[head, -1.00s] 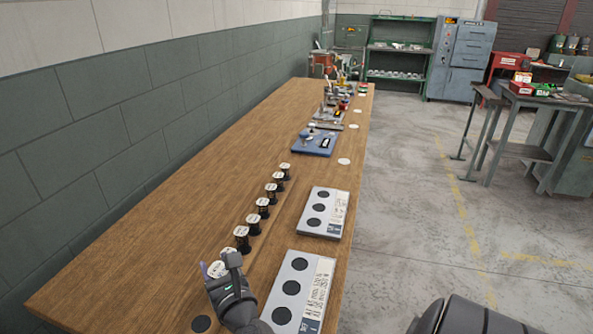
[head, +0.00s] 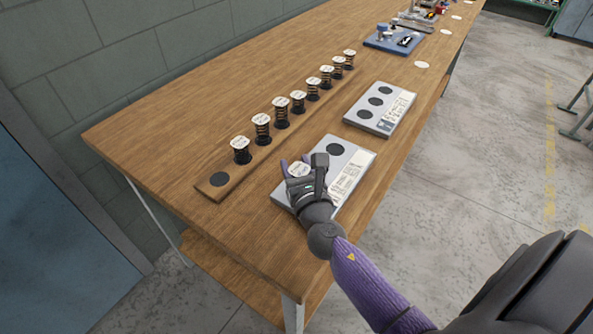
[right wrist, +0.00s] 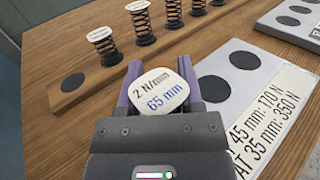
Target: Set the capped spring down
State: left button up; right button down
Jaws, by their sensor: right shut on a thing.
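My right gripper (head: 296,166) is shut on a capped spring whose white cap (right wrist: 160,91) reads "2 N/mm 65 mm". The same cap shows between the fingers in the head view (head: 299,170). The spring's coils and foot are hidden under the cap, so I cannot tell whether it touches the plate. The gripper is over the near grey plate (head: 325,141), which has dark round spots and a printed label. One bare spot (head: 334,150) shows beyond the gripper, and two show in the right wrist view. My left gripper is not in view.
Several capped springs stand in a row on a wooden strip (head: 203,188) left of the plate. The strip's near end has a bare dark spot (head: 219,179). A second grey plate (head: 402,95) with three bare spots lies farther along the bench. The bench edge runs close along the right.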

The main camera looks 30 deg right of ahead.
jog(key=shift+c, duration=1.2)
grip_release()
jog(key=shift+s+r, duration=0.15)
jog(key=shift+s, duration=0.05)
jog(key=b+v, duration=0.1)
jog(key=v, duration=1)
jog(key=shift+b, duration=0.3)
jog(key=shift+s+a, duration=0.1)
jog(key=shift+s, duration=0.15)
